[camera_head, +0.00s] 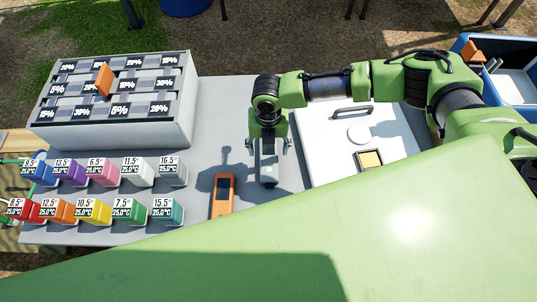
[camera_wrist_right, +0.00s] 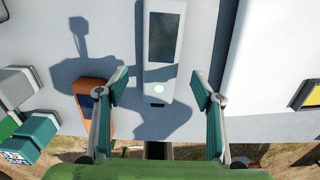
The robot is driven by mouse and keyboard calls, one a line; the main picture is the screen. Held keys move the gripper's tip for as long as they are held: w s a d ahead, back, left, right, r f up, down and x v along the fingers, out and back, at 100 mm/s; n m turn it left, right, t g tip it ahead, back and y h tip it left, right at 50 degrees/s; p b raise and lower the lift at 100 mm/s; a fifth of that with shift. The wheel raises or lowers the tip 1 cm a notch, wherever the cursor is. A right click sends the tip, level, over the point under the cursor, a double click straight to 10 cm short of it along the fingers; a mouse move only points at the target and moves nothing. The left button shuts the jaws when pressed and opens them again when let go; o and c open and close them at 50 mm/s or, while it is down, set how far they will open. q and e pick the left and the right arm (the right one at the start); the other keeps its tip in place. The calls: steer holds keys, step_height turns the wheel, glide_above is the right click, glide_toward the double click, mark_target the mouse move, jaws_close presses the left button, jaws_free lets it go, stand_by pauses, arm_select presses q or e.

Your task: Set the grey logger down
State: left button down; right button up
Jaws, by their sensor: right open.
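The grey logger (camera_head: 269,173), with a dark screen, is at the grey table's (camera_head: 222,110) middle, right of an orange handheld meter (camera_head: 223,196). In the right wrist view the logger (camera_wrist_right: 159,85) lies between the spread fingers, with a gap on each side. It seems to rest on the tabletop, but the shadows make contact hard to judge. My right gripper (camera_head: 269,148) is open above it, pointing down; its fingers also show in the right wrist view (camera_wrist_right: 160,80). My left gripper is out of view.
Two rows of coloured, labelled sample boxes (camera_head: 100,172) stand at left, below a grey rack (camera_head: 111,132) with percentage labels. A white case (camera_head: 325,150) is close on the right. A blue bin (camera_head: 513,90) is far right. Bare table lies between rack and case.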

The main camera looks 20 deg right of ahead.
mark_target(269, 157)
steer(key=shift+f+p, duration=0.3)
steer(key=shift+f, duration=0.6)
step_height(269, 157, down, 3)
steer(key=shift+f+p, duration=0.2)
steer(key=shift+p, duration=0.3)
steer(key=shift+f, duration=0.5)
steer(key=c, duration=1.2)
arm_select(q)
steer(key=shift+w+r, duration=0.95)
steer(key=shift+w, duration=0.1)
arm_select(e)
steer(key=shift+c, duration=0.8)
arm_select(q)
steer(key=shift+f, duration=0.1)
arm_select(e)
steer(key=shift+r, duration=0.2)
